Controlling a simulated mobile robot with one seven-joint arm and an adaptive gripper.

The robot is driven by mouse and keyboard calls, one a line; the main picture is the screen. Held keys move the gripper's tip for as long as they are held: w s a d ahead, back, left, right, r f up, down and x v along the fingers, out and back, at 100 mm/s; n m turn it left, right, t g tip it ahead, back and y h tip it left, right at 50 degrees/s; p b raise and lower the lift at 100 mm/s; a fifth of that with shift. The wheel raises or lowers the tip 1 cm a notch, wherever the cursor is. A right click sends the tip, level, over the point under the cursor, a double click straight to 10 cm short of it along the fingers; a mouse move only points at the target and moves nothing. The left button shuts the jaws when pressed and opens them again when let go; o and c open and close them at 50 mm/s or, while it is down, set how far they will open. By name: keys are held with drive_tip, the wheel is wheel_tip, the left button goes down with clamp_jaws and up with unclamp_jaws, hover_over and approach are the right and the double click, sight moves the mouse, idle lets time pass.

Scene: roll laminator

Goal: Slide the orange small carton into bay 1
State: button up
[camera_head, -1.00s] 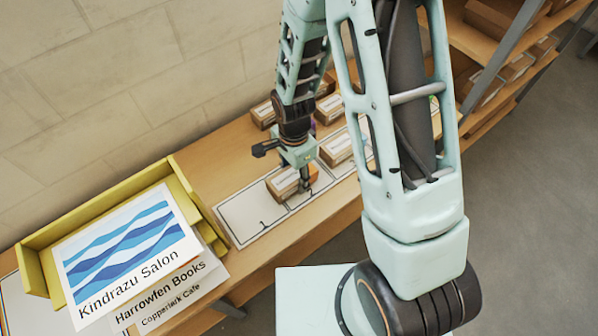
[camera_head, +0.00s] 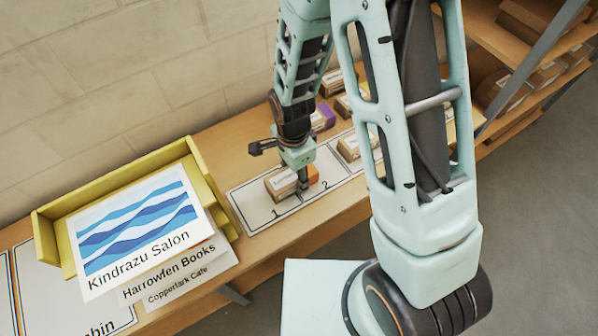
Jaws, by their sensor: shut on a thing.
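The orange small carton (camera_head: 282,184), brown with an orange end at its right, sits at the white marked strip on the bench. My gripper (camera_head: 303,185) points down and is shut on the carton near its right end; the fingertips are partly hard to make out. Bay 1 (camera_head: 248,207), marked with a 1, is the left field of the strip. The carton covers the right part of bay 1, and its right end reaches toward the line with bay 2 (camera_head: 332,177). I cannot tell if the carton touches the surface.
Another carton (camera_head: 349,147) stands on the strip to the right, and a purple-ended carton (camera_head: 322,118) is behind. A yellow tray (camera_head: 48,232) with printed signs (camera_head: 140,235) stands left of the strip. A wooden shelf (camera_head: 490,55) holds boxes at the right.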

sight(270, 187)
drive_tip(key=shift+s+a, duration=0.65)
drive_tip(key=shift+a, duration=0.3)
drive_tip(key=shift+s+a, duration=0.65)
drive_tip(key=shift+a, duration=0.35)
drive_tip(key=shift+s+a, duration=0.65)
drive_tip(key=shift+a, duration=0.3)
drive_tip(key=o, duration=1.8)
drive_tip(key=shift+r, duration=0.1)
drive_tip(key=shift+r+p, duration=2.15)
drive_tip(key=shift+r, duration=0.8)
